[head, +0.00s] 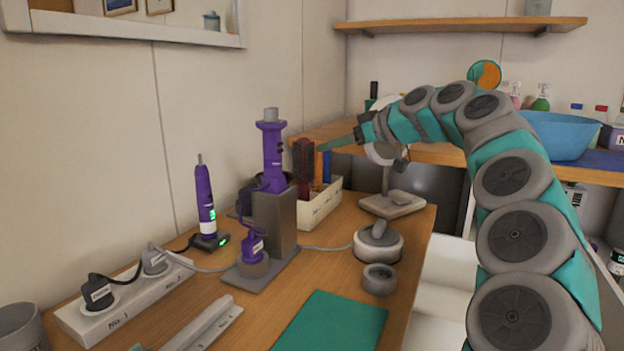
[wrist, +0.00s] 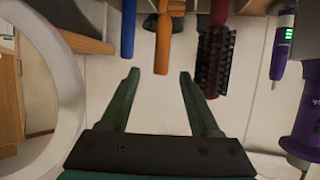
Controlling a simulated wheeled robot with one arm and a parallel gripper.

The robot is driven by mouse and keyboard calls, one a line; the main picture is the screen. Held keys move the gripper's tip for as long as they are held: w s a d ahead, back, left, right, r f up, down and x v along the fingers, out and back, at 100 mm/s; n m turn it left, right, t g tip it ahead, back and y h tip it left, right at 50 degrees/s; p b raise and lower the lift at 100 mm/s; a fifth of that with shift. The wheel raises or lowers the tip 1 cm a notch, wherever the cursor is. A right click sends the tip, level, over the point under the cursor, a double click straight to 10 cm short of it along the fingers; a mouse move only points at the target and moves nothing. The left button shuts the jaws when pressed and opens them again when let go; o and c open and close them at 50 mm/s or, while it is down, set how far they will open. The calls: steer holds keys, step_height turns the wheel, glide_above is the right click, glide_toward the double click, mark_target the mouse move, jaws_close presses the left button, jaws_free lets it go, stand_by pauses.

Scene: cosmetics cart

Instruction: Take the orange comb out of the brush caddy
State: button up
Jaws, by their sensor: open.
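The orange comb (head: 318,168) stands upright in the white brush caddy (head: 319,208) at the back of the wooden table. Its lower part is hidden inside the caddy. My gripper (head: 331,144) is above and beside the caddy, its fingers pointing left. In the wrist view my gripper (wrist: 158,74) is open and empty. There the orange comb (wrist: 162,45) appears between the two fingertips, with space on both sides. A dark red bristle brush (wrist: 214,62) is just right of the comb, close to the right fingertip. A blue handle (wrist: 128,28) is on the left.
A purple appliance on a grey stand (head: 272,205) is left of the caddy. A purple toothbrush (head: 205,205) stands farther left. A round mirror (wrist: 60,70) is close on the left in the wrist view. A teal mat (head: 330,322) covers the table front.

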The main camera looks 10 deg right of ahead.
mark_target(318, 178)
steer(key=x, duration=0.5)
steer(key=shift+w+a+f+p, duration=0.1)
steer(key=shift+w+a+p, duration=0.15)
steer(key=shift+p, duration=0.15)
steer(key=shift+c, duration=0.3)
steer(key=shift+s, duration=0.1)
jaws_close()
stand_by(0.6)
